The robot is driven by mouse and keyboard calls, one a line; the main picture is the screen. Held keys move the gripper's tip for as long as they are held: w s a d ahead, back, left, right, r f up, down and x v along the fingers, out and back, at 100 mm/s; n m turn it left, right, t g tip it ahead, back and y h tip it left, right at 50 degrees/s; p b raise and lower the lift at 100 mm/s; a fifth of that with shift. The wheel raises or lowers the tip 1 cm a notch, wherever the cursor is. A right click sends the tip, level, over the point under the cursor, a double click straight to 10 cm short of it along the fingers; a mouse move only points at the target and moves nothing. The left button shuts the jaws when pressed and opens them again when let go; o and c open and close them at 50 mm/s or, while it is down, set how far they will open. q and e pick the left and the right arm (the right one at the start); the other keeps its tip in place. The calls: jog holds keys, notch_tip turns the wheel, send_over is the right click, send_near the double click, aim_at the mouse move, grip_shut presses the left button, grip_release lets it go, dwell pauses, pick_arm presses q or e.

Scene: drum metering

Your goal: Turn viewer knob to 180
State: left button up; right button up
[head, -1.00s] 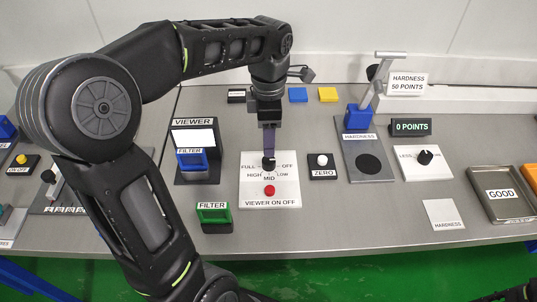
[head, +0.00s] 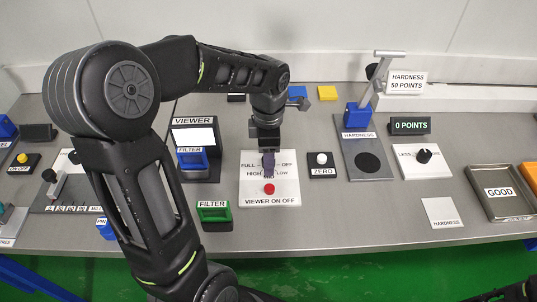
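The viewer knob sits on a white panel (head: 282,196) marked FULL, OFF, HIGH, MID and LOW, with a red button (head: 269,188) below it. My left gripper (head: 268,174) points down right over the knob's place and hides the knob and part of the MID label. I cannot tell whether its fingers are closed around the knob or what angle the knob has. The viewer (head: 194,136) with its lit white screen stands to the left of the panel. My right gripper is not clearly in view; only a dark arm part shows at the lower right corner.
A blue filter (head: 192,160) is at the viewer, and a green filter (head: 214,213) lies left of the panel. The ZERO button (head: 322,160) is close on the right. The hardness stand (head: 359,117) rises further right, beside a dial panel (head: 423,160) and a GOOD tray (head: 501,212).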

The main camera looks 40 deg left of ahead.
pick_arm(q)
jog(key=shift+c, duration=0.3)
grip_shut()
